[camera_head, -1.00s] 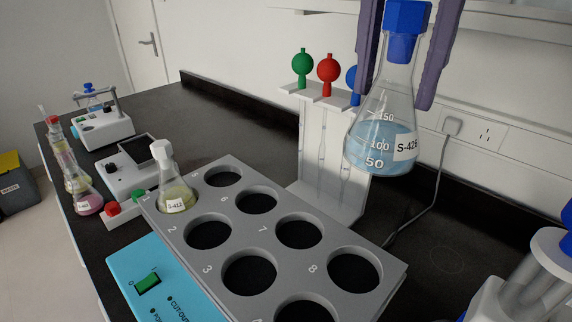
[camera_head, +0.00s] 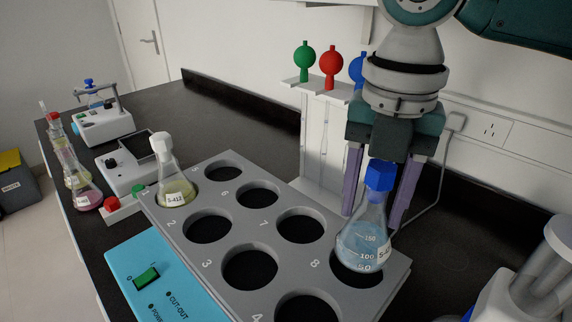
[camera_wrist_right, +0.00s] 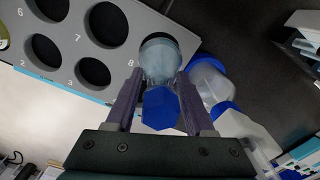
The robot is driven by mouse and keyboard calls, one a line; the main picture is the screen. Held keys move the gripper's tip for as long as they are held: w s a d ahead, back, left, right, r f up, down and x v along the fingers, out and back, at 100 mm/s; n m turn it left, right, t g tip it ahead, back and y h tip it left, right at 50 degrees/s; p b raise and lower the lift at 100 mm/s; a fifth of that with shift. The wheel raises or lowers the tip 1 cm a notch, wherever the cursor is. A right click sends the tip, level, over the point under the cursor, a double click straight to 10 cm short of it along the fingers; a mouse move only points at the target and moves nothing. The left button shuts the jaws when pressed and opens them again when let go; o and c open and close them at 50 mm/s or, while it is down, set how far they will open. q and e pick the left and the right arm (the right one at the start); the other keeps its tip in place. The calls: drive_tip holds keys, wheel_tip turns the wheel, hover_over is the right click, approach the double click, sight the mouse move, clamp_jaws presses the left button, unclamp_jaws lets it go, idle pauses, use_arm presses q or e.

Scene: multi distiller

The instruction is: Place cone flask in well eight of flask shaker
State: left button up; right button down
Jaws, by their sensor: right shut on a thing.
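The cone flask (camera_head: 364,243) holds pale blue liquid and has a blue stopper (camera_head: 379,176). It stands upright with its base at well eight (camera_head: 356,281) of the grey flask shaker (camera_head: 400,268); the front of its base overlaps the opening. My right gripper (camera_head: 380,205) points down and is shut on the flask near its stopper. The right wrist view also shows the flask (camera_wrist_right: 160,62) at the well between my fingers (camera_wrist_right: 158,105). How deep the base sits is hard to tell. My left gripper is not in view.
A second flask (camera_head: 172,180) with yellowish liquid stands in well one. The other shaker wells (camera_head: 248,268) in view are empty. A white stand with green, red and blue bulbs (camera_head: 331,60) is behind the shaker. White equipment (camera_head: 520,285) stands at the right front.

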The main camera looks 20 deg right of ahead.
sight(383, 164)
drive_tip(key=shift+f, duration=2.15)
drive_tip(key=shift+f, duration=0.1)
drive_tip(key=shift+c, duration=1.3)
unclamp_jaws()
wheel_tip(383, 164, up, 12)
drive_tip(key=shift+r, duration=0.15)
